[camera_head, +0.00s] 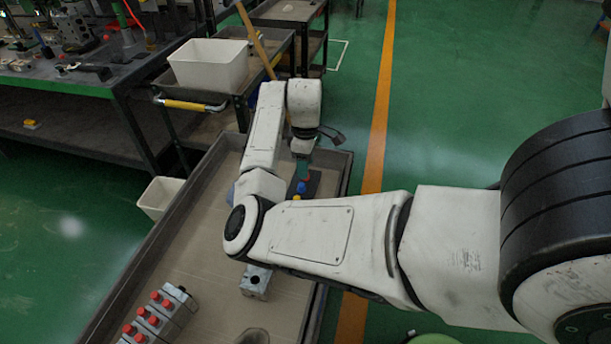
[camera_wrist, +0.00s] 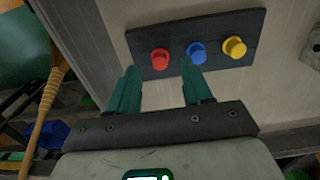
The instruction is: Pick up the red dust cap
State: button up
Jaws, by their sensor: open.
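The red dust cap (camera_wrist: 160,59) stands in a row with a blue cap (camera_wrist: 196,52) and a yellow cap (camera_wrist: 235,47) on a dark plate (camera_wrist: 215,33) in the wrist view. My gripper (camera_wrist: 161,78) is open and empty. Its two green fingers point at the plate, with the red cap just beyond and between the fingertips. The blue cap is close to the right fingertip. In the head view my arm hides most of the gripper; the blue cap (camera_head: 301,187) and the yellow cap (camera_head: 297,197) show beside it, and I cannot make out the red cap.
The plate lies in a large shallow tray (camera_head: 215,262) with dark raised walls. A valve block with several red caps (camera_head: 160,316) and a grey block with a hole (camera_head: 256,281) are nearer. A white bin (camera_head: 208,64) stands on a cart behind. The tray's middle has free room.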

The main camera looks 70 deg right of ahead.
jog(key=shift+f, duration=1.25)
jog(key=shift+c, duration=0.5)
grip_shut()
